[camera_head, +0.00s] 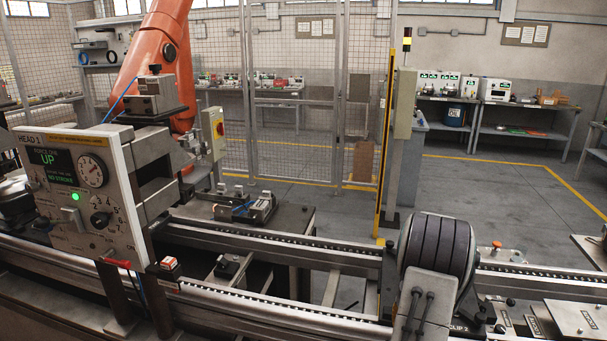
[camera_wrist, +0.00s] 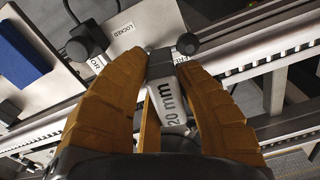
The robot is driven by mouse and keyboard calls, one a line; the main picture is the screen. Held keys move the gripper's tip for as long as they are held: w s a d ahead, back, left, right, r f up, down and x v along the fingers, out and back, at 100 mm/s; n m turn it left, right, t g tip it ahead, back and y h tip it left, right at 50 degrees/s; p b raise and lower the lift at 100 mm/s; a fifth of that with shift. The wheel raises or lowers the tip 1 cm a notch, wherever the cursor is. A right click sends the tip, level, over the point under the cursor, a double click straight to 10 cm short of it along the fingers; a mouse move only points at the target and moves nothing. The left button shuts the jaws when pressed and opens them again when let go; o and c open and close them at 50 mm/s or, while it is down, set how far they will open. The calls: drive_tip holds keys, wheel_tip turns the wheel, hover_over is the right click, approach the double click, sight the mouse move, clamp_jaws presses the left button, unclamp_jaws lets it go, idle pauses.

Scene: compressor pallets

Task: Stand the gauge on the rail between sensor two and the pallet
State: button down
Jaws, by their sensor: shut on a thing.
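In the wrist view my gripper (camera_wrist: 162,76) has its two brown fingers closed around a pale grey gauge (camera_wrist: 174,112) marked "20 mm". The gauge points away from the palm, and its far end is near a dark block and a black round knob (camera_wrist: 187,44). I cannot tell whether it touches the rail. The rail (camera_wrist: 270,72) with its toothed strip runs beyond the right finger. The rail also shows in the head view (camera_head: 275,243). Sensor two cannot be singled out.
A blue block (camera_wrist: 20,52) sits on the left plate. In the head view, a dark banded cylinder (camera_head: 440,248) stands over the line at right. The HEAD 1 panel (camera_head: 85,190) and an orange robot arm (camera_head: 163,50) stand at left. Open floor lies behind the line.

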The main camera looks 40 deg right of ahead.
drive_tip(key=w+a+f+n+b, duration=0.1)
drive_tip(key=w+a+f+n, duration=0.2)
drive_tip(key=w+a, duration=0.6)
drive_tip(key=w+a+f+n+b, duration=0.1)
drive_tip(key=w+a+f+n, duration=0.1)
drive_tip(key=a, duration=0.8)
drive_tip(key=w+a+f+n+b, duration=0.1)
drive_tip(key=w+a+n, duration=0.3)
drive_tip(key=a, duration=0.5)
drive_tip(key=w+a+f+n+b, duration=0.2)
drive_tip(key=w+a, duration=0.3)
drive_tip(key=a, duration=0.5)
drive_tip(key=shift+w+a+f+n, duration=0.35)
drive_tip(key=shift+f+n, duration=0.05)
drive_tip(key=shift+f, duration=0.2)
drive_tip(key=shift+d, duration=0.15)
